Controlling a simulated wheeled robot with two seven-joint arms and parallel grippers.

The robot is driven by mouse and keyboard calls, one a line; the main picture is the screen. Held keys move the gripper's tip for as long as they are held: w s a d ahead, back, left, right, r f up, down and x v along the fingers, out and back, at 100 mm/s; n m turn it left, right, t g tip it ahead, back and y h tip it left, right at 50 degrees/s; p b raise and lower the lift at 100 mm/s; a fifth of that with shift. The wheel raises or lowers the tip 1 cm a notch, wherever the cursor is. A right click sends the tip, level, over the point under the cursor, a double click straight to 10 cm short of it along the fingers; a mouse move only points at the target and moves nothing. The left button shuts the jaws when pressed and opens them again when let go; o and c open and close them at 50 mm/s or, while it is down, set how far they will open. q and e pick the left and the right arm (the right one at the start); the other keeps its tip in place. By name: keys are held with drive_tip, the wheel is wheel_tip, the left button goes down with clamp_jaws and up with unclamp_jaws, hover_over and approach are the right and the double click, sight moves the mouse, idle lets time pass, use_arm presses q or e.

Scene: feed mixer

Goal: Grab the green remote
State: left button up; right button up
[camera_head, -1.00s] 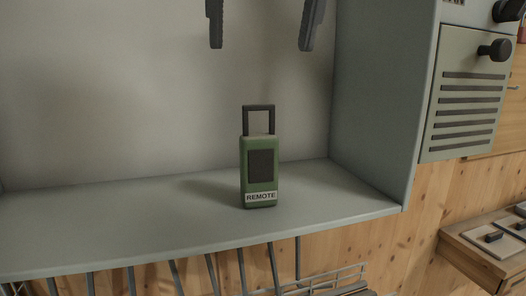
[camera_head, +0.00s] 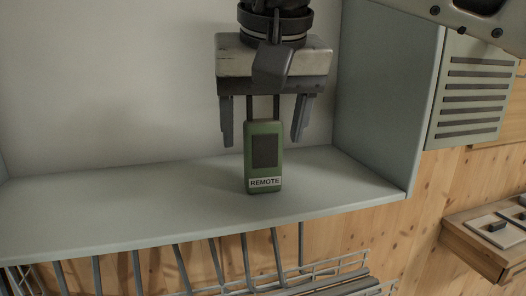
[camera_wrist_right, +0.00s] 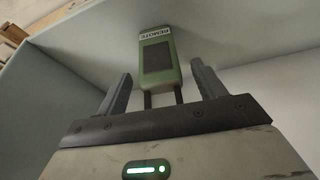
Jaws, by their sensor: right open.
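The green remote (camera_head: 264,160) stands upright on a grey-green shelf (camera_head: 130,205) in the head view. It has a dark panel on its face and a white REMOTE label near its base. My right gripper (camera_head: 262,140) is above it, pointing down and open, with one finger on each side of the remote's dark top handle. I see gaps between the fingers and the remote. The top of the handle is hidden behind the gripper. The remote (camera_wrist_right: 158,55) also shows between the open fingers in the right wrist view. My left gripper is not in view.
The shelf's side wall (camera_head: 385,100) rises to the right of the gripper. A vented box (camera_head: 470,90) is beyond it. A wire rack (camera_head: 310,275) hangs below the shelf, and a small wooden ledge (camera_head: 480,250) is at the lower right. The shelf left of the remote is clear.

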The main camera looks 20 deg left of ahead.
drive_tip(key=shift+w+a+f, duration=0.15)
drive_tip(key=shift+w+f, duration=0.1)
drive_tip(key=shift+f, duration=0.4)
drive_tip(key=c, duration=1.1)
drive_tip(key=shift+r, duration=0.15)
